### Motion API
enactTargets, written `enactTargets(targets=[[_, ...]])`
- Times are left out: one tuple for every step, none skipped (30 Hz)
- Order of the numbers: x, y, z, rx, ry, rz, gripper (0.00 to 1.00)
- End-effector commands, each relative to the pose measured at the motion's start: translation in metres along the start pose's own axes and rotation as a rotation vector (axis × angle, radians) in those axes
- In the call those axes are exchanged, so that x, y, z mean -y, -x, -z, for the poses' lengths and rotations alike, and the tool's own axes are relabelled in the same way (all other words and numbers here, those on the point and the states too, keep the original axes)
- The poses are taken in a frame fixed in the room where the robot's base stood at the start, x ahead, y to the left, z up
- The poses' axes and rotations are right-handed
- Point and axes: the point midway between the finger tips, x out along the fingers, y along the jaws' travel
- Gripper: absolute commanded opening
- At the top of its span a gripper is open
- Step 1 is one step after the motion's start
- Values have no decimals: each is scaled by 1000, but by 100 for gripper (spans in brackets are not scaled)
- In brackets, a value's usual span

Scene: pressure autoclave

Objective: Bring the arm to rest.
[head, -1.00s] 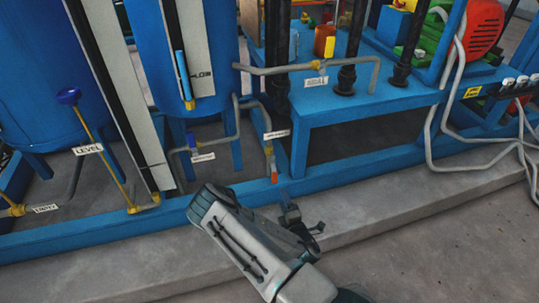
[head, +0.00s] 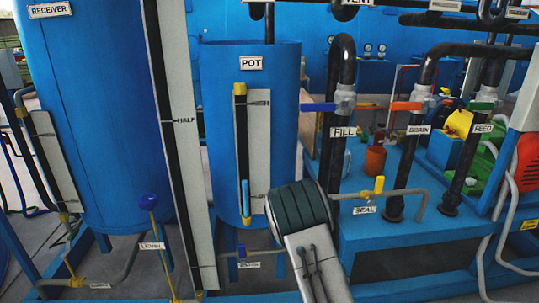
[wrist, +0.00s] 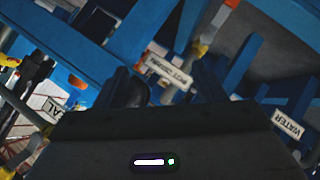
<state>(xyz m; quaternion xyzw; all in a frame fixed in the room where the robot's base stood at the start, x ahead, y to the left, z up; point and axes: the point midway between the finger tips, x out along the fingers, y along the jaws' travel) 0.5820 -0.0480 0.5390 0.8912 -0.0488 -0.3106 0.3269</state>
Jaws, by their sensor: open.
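My arm (head: 318,262) rises from the bottom of the head view, with a dark rounded joint in front of the lower right of the blue POT tank (head: 270,105). My gripper is hidden in the head view. In the wrist view two dark finger shapes of my gripper (wrist: 166,84) stand apart above its dark housing, with no held object visible between them. Beyond them are a white tag (wrist: 168,72), blue frame bars and pipework. A WATER tag (wrist: 288,124) is at the right. I cannot tell the gap from the fingers to these parts.
The blue RECEIVER tank (head: 95,110) stands at the left. At the right are the blue handle at FILL (head: 317,107), the orange handle at DRAIN (head: 406,106), the yellow-handled SEAL valve (head: 378,186) and a blue bench (head: 400,235). Pipes crowd the area around my arm.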

Motion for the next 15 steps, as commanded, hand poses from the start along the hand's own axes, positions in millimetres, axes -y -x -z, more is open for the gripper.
enactTargets(targets=[[-17, 18, 19, 21, -53, 28, 64], [-21, 25, 26, 37, -81, 48, 64], [-27, 35, 34, 56, -116, 73, 64], [-32, 43, 40, 72, -143, 92, 64], [-36, 51, 47, 85, -167, 112, 64], [-42, 63, 55, 105, -197, 139, 64], [-47, 72, 61, 119, -221, 158, 64], [-52, 81, 67, 132, -242, 176, 64], [-58, 94, 76, 149, -269, 203, 64], [-63, 104, 82, 162, -287, 222, 64], [-68, 114, 87, 176, -306, 240, 64], [-74, 128, 95, 193, -330, 264, 64], [-79, 139, 101, 205, -345, 283, 64], [-84, 149, 106, 218, -360, 300, 64], [-91, 164, 113, 234, -378, 323, 64]])
